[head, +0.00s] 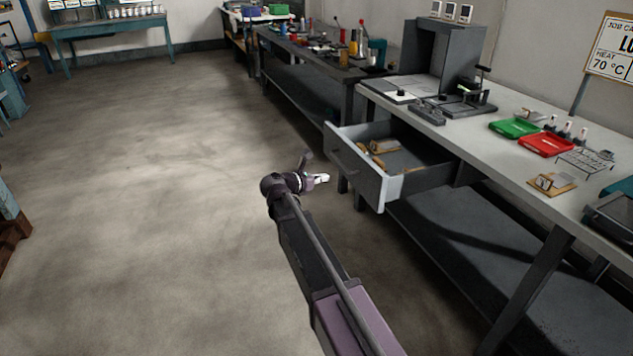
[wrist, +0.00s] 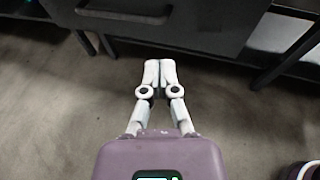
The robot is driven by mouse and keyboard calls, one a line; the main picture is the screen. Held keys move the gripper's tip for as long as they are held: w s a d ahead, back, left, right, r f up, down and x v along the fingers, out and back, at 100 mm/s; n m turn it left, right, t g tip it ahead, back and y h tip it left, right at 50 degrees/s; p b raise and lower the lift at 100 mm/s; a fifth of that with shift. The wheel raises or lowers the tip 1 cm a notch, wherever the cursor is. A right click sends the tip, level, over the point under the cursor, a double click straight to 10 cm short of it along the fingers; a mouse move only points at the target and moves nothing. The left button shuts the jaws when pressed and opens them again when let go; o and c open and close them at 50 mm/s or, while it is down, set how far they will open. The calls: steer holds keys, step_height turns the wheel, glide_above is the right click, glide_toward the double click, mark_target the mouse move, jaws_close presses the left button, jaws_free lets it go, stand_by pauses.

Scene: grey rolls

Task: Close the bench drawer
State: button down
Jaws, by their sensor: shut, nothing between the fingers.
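The bench drawer (head: 372,187) stands pulled out from under the white bench top in the head view. Its front is grey with a dark handle (head: 341,154), and small brownish items lie inside. The drawer front (wrist: 210,22) and its handle (wrist: 125,12) also show at the top of the wrist view. My gripper (head: 325,178) is just in front of the drawer front, to its left in the head view. In the wrist view my gripper (wrist: 160,64) has its white fingertips together and empty. The fingertips appear apart from the drawer front.
The white bench top (head: 510,120) carries a green tray (head: 514,128), a red tray (head: 546,145) and a grey press-like unit (head: 443,55). A dark lower shelf (head: 470,245) and bench legs stand below the drawer. The floor (head: 150,200) to the left is clear.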

steer(key=b+x, duration=0.2)
steer(key=x, duration=0.8)
steer(key=shift+a, duration=0.15)
steer(key=shift+w, duration=0.1)
